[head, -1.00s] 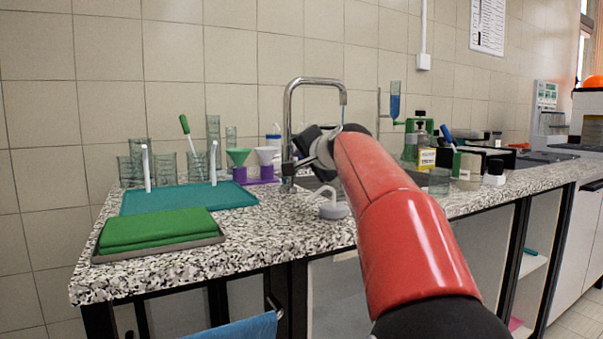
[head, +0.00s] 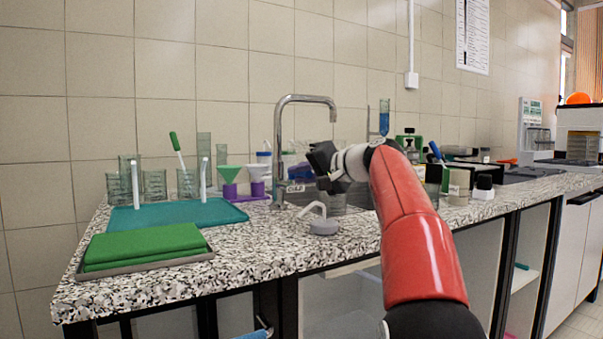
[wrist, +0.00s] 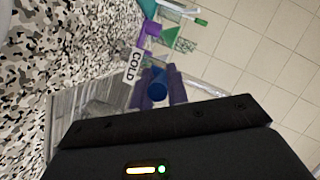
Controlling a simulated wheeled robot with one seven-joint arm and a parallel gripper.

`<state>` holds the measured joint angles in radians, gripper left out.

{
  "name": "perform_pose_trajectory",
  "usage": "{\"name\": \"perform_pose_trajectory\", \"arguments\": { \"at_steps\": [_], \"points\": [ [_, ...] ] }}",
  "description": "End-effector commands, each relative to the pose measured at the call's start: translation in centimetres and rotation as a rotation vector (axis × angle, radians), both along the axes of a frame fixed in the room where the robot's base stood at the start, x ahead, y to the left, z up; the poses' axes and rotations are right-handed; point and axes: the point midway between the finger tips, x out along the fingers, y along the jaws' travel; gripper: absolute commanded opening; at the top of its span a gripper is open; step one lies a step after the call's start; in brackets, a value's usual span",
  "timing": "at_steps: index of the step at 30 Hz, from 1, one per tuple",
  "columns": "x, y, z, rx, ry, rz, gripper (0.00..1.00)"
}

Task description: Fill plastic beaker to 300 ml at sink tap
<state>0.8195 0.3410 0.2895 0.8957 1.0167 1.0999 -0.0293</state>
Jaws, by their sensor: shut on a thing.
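The chrome sink tap (head: 279,140) stands at the back of the counter, its spout curving right over the sink. My gripper (head: 303,172) is beside the tap's base. In the wrist view its purple-tinted fingers (wrist: 163,82) are closed on a small blue knob (wrist: 157,92), which appears to be the cold tap handle. A white COLD label (wrist: 134,66) is next to it. A clear vessel, perhaps the plastic beaker (head: 335,203), shows below the spout, partly hidden by my gripper. Its water level and marks cannot be read. No water stream is clearly visible now.
A teal mat (head: 150,218), green cloth (head: 145,246), beakers and funnels (head: 229,182) are left. Bottles and jars (head: 457,187) crowd the right.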

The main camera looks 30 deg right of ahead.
Motion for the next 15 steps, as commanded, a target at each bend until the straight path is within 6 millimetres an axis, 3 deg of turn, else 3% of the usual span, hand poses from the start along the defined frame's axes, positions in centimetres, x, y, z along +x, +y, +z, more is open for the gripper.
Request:
{"name": "perform_pose_trajectory", "arguments": {
  "at_steps": [8, 9, 13, 15],
  "points": [
    [0.01, -0.04, 0.01, 0.0, -0.001, -0.001, 0.0],
    [0.01, -0.04, 0.01, 0.0, -0.001, -0.001, 0.21],
    [0.01, -0.03, 0.01, 0.0, -0.001, -0.001, 0.38],
    [0.01, -0.01, 0.01, 0.0, -0.001, -0.001, 0.38]
  ]
}}
